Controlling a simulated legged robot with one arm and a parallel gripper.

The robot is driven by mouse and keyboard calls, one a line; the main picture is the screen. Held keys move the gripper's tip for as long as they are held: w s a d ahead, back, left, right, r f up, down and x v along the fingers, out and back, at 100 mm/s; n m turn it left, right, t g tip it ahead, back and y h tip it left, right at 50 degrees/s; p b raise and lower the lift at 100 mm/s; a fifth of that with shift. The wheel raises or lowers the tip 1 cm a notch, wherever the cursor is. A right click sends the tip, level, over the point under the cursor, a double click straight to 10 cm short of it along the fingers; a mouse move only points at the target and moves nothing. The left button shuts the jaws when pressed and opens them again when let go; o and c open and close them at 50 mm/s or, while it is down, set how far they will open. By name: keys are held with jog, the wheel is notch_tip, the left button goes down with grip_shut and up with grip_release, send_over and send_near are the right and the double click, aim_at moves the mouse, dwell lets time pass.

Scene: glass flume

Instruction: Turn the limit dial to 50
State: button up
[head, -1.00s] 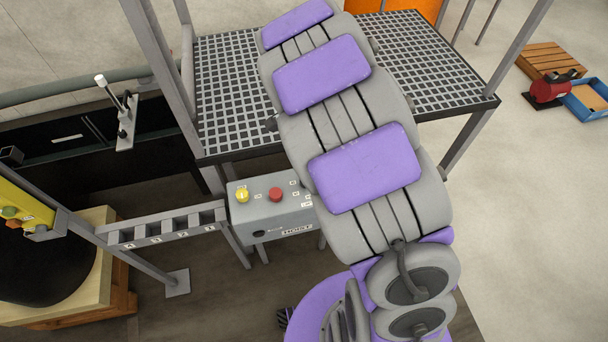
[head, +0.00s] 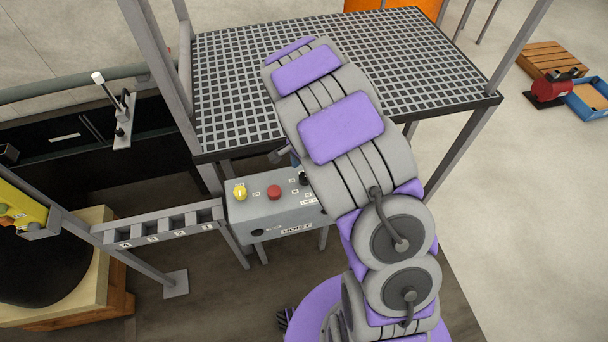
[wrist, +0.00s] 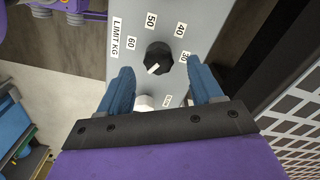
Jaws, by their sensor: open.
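The limit dial (wrist: 158,58) is a black knob on the grey panel, with the numbers 30, 40, 50 (wrist: 151,20) and 60 around it and a "LIMIT KG" label to the left. A white mark on the knob sits toward its lower left in the wrist view, away from the 50. My gripper (wrist: 161,70) is open, its blue fingers to either side of and just below the dial in the picture; contact cannot be told. In the head view the dial (head: 304,178) shows partly at the control box's right end, and my arm hides most of the gripper.
A slotted rail (head: 165,228) stands at left.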

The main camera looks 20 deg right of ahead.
aim_at(304, 176)
jog(key=shift+f, duration=1.6)
jog(key=c, duration=1)
